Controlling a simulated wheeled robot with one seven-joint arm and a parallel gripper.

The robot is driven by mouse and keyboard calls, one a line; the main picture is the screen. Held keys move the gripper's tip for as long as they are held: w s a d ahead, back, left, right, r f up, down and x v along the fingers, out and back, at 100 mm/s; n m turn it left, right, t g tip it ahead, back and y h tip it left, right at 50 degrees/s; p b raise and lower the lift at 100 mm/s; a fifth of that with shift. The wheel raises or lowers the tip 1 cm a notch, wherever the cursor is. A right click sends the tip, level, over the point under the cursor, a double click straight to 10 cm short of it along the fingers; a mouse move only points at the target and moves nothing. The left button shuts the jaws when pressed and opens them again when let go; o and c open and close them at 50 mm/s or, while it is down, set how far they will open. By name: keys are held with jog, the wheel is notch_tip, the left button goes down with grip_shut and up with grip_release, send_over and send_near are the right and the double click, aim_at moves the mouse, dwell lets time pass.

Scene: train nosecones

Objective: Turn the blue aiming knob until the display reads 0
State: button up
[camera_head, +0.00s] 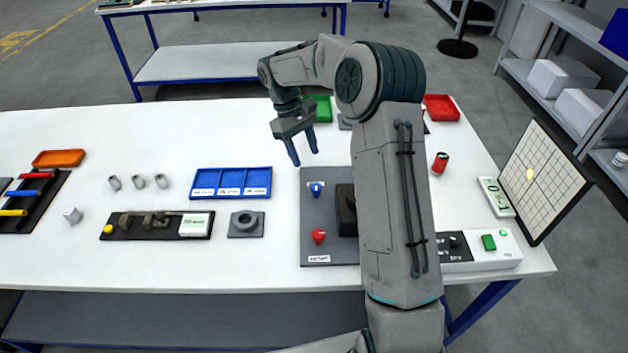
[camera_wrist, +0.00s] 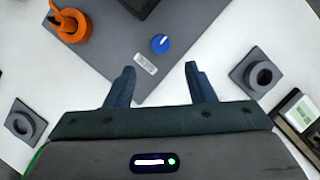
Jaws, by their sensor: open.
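The blue knob (camera_head: 316,188) sits near the far left corner of a grey panel (camera_head: 325,222). In the wrist view the blue knob (camera_wrist: 160,43) shows from above with a small white mark, and a white label lies just below it on the panel. My gripper (camera_head: 304,158) is in the air above and beyond the knob, fingers pointing down, open and empty. In the wrist view its fingertips (camera_wrist: 161,68) are apart, below the knob in the picture and not touching it.
A red knob (camera_head: 318,237) and a dark box (camera_head: 346,210) share the panel. An orange part (camera_wrist: 72,22) shows in the wrist view. A grey ring block (camera_head: 246,224) and blue tray (camera_head: 231,183) stand left. A grid board (camera_head: 543,180) stands right. My arm hides part of the panel.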

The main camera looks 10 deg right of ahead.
aim_at(316, 186)
jog(key=p+x, duration=0.1)
jog(key=x, duration=0.8)
jog(key=shift+s+f, duration=0.1)
jog(key=shift+f, duration=0.2)
jog(key=c, duration=0.9)
